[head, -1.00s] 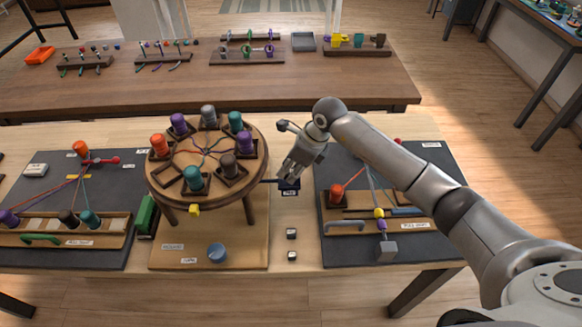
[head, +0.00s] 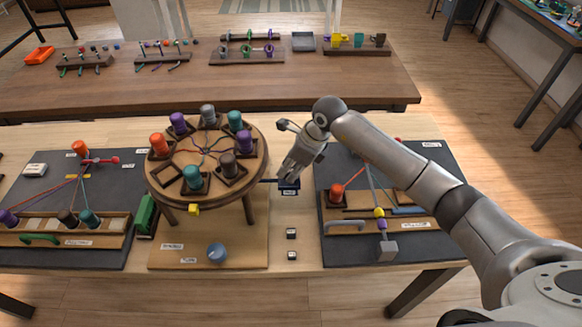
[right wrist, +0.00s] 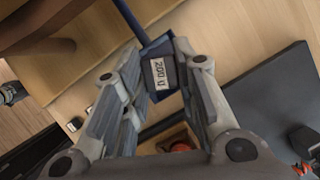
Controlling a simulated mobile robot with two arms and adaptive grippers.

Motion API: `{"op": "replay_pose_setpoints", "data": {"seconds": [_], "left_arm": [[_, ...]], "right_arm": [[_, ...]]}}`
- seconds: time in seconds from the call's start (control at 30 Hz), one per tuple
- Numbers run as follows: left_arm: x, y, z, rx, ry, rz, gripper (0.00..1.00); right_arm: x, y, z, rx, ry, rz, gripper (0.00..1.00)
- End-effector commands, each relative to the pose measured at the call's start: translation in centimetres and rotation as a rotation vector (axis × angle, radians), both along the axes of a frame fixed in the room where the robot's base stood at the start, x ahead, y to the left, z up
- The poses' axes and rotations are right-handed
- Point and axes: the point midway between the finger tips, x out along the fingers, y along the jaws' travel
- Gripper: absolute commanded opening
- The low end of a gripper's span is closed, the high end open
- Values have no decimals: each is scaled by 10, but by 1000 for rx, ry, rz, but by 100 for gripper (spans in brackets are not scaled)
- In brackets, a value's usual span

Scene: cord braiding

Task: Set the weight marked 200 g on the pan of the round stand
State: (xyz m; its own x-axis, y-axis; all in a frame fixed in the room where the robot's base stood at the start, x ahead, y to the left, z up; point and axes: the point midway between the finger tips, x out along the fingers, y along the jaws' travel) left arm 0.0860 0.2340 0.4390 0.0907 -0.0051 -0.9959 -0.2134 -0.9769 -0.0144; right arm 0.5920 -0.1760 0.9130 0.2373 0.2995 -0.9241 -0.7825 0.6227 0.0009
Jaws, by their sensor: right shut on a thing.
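The weight marked 200 g (right wrist: 157,75) is between the fingers of my right gripper (head: 290,174), its white label facing the wrist camera. The gripper is shut on it. The dark blue pan (head: 289,187) sticks out on a rod from the right side of the round wooden stand (head: 207,150). In the right wrist view the pan (right wrist: 150,42) and its blue rod show just behind the weight. The weight is at the pan; I cannot tell whether it touches the pan floor. My left gripper is out of view.
Two small dark weights (head: 291,234) with labels stand on the table below the pan. Colored bobbins sit around the stand's top. A dark board (head: 440,165) with cords lies close to the right, another (head: 110,255) to the left. A blue knob (head: 217,253) is in front.

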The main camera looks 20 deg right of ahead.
Motion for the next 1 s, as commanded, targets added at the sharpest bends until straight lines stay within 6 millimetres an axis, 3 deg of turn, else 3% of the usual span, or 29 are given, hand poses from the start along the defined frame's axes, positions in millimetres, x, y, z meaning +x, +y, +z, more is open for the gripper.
{"op": "replay_pose_setpoints", "data": {"seconds": [1.0], "left_arm": [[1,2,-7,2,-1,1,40]], "right_arm": [[0,0,1,0,-1,0,0]]}}
